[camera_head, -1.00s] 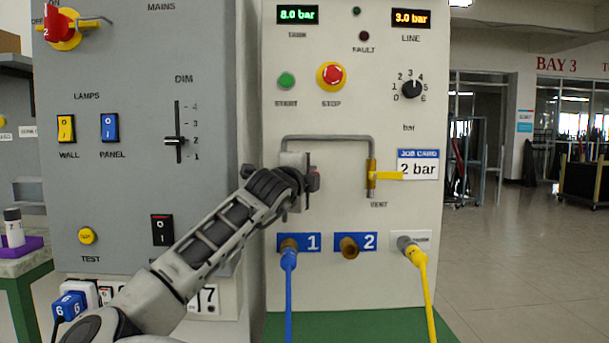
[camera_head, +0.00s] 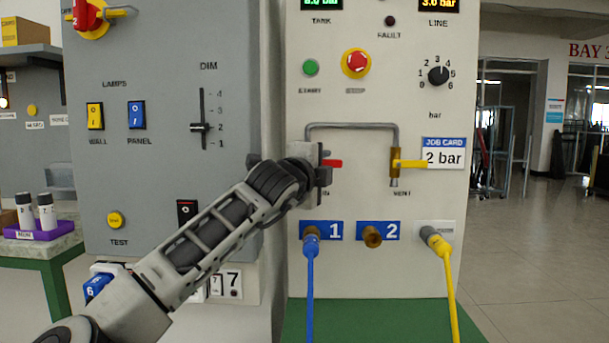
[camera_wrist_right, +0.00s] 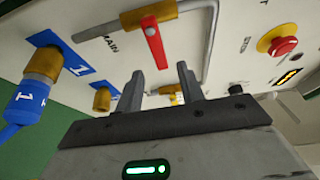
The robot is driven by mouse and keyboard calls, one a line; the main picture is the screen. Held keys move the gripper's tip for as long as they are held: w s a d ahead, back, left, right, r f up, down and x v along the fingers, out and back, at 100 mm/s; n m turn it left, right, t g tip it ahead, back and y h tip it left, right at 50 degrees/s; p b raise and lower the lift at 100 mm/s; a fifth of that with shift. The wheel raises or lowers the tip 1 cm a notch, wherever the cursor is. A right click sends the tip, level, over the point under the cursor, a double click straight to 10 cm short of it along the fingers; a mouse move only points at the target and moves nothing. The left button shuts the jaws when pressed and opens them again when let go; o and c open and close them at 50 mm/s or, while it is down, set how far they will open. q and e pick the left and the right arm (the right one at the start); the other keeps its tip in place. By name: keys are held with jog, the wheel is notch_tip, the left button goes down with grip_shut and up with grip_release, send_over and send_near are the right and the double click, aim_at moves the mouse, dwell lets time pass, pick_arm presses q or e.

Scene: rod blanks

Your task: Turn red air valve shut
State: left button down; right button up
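The red valve handle (camera_head: 333,163) sits on the pipe's left leg on the light panel and sticks out to the right, across the pipe. In the right wrist view the red handle (camera_wrist_right: 153,42) lies across the brass valve body (camera_wrist_right: 150,16), beside the MAIN label. My right gripper (camera_head: 320,169) is in front of the valve and hides most of its body in the head view. In the right wrist view the right gripper (camera_wrist_right: 160,83) has its fingers apart with nothing between them; the handle lies beyond the tips. My left gripper is not in view.
The yellow vent handle (camera_head: 409,163) is right of the red one, under the grey pipe (camera_head: 352,125). Blue (camera_head: 309,275) and yellow (camera_head: 447,275) hoses hang below. The stop button (camera_head: 356,62) is above. The job card (camera_head: 443,154) reads 2 bar.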

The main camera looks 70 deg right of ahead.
jog(key=a, duration=0.9)
jog(key=shift+w+a, duration=0.25)
jog(key=shift+a, duration=0.1)
